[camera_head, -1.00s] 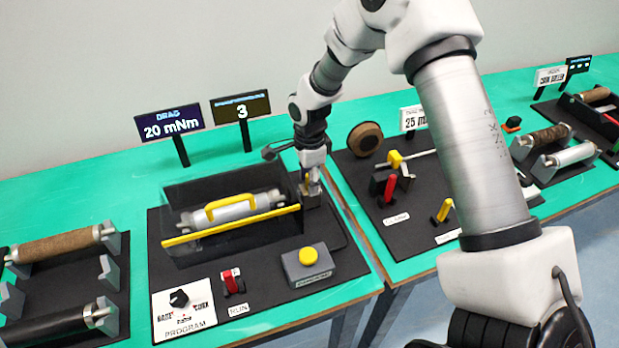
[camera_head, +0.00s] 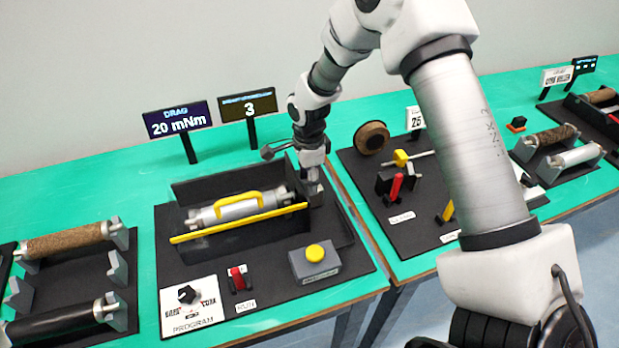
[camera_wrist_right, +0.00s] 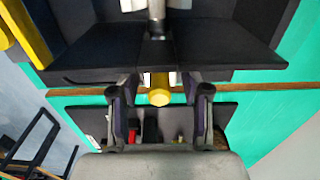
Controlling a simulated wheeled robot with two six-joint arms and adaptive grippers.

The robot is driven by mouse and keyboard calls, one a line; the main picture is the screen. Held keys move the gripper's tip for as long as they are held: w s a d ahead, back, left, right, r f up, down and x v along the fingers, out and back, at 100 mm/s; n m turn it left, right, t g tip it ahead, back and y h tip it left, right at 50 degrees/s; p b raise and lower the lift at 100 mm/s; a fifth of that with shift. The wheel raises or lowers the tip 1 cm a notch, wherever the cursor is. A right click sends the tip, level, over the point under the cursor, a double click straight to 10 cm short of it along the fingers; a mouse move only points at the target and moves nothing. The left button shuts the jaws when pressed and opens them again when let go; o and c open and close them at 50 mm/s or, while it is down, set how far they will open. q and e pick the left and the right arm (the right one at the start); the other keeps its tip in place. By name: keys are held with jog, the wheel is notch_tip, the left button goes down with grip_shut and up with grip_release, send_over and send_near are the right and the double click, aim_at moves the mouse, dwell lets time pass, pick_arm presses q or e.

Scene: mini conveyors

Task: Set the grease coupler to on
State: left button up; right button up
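I take the grease coupler to be the yellow-tipped lever (camera_wrist_right: 159,96) on a grey shaft in the right wrist view; I cannot read a label for it. My right gripper (camera_wrist_right: 160,118) has its two fingers apart, one on each side of the yellow tip, with gaps visible. In the head view my right gripper (camera_head: 315,187) is low at the right end of the dark roller housing (camera_head: 185,242), and the lever there is hidden. The lever's on or off position cannot be read. My left gripper is not in view.
The housing holds a grey roller with a yellow handle (camera_head: 240,203). In front are a yellow button box (camera_head: 318,268), a red switch (camera_head: 238,279) and a program dial (camera_head: 187,294). Another board with a red lever (camera_head: 396,187) lies to the right, past a table seam.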

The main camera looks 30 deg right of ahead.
jog(key=shift+d+r, duration=0.1)
jog(key=shift+r, duration=0.15)
notch_tip(320, 180, up, 12)
jog(key=shift+f, duration=0.25)
